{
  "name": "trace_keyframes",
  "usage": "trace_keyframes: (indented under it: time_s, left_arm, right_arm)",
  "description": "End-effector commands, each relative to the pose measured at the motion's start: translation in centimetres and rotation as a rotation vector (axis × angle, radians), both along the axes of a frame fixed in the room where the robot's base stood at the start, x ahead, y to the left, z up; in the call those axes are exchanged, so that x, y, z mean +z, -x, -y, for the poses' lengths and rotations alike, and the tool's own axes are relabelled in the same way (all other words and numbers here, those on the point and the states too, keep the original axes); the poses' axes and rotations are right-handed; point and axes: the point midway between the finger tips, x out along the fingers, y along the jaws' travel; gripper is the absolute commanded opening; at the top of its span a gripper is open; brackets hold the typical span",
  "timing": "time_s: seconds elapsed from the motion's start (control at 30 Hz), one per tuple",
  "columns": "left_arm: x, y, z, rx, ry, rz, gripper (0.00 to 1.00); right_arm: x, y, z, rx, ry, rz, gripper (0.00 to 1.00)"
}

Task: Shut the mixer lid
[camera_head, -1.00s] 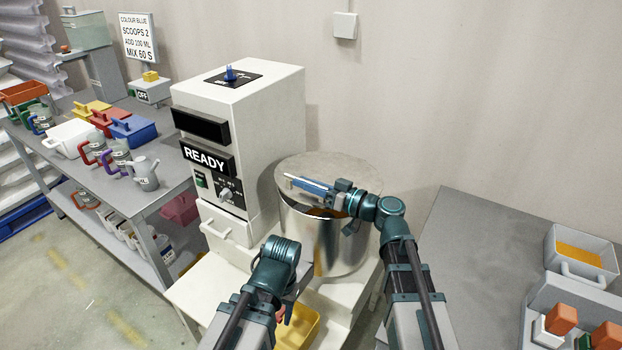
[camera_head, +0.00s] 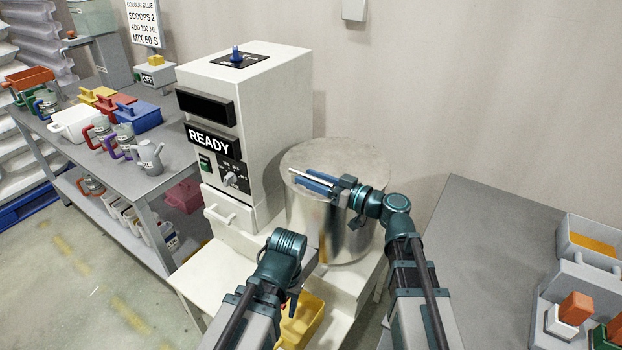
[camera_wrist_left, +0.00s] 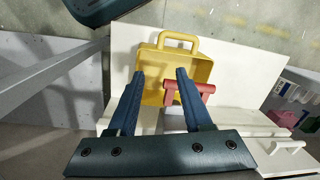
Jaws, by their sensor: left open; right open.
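The mixer drum (camera_head: 335,240) is a shiny metal cylinder beside the white mixer cabinet (camera_head: 270,100). Its round grey lid (camera_head: 355,158) lies level on top, and no gap shows along the visible rim. My right gripper (camera_head: 298,178) is over the lid's near left part, its fingers open and lying nearly flat to the lid; whether they touch it I cannot tell. In the head view the left fingers are mostly hidden.
The cabinet shows a READY sign (camera_head: 209,140) and a dial (camera_head: 231,179). A shelf table (camera_head: 170,175) with coloured containers and jugs stands at the left. A grey table (camera_head: 480,250) at the right has a mostly bare surface. The wall is close behind the drum.

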Motion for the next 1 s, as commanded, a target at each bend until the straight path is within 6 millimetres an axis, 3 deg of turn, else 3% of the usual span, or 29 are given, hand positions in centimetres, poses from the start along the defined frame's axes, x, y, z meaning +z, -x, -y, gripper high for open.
trace_keyframes:
  time_s: [0.17,0.6,0.8,1.0]
  left_arm:
    - [0.0,0.0,0.0,0.0,0.0,0.0,0.5]
    - [0.0,0.0,0.0,0.0,0.0,0.0,0.5]
    - [0.0,0.0,0.0,0.0,0.0,0.0,0.5]
    - [0.0,0.0,0.0,0.0,0.0,0.0,0.5]
  right_arm:
    - [0.0,1.2,1.7,-0.004,0.0,0.0,0.52]
    - [0.0,6.2,9.1,-0.005,0.0,0.0,0.52]
    - [0.0,7.4,10.9,-0.002,0.0,0.0,0.52]
    - [0.0,7.7,11.4,-0.001,0.0,0.0,0.52]
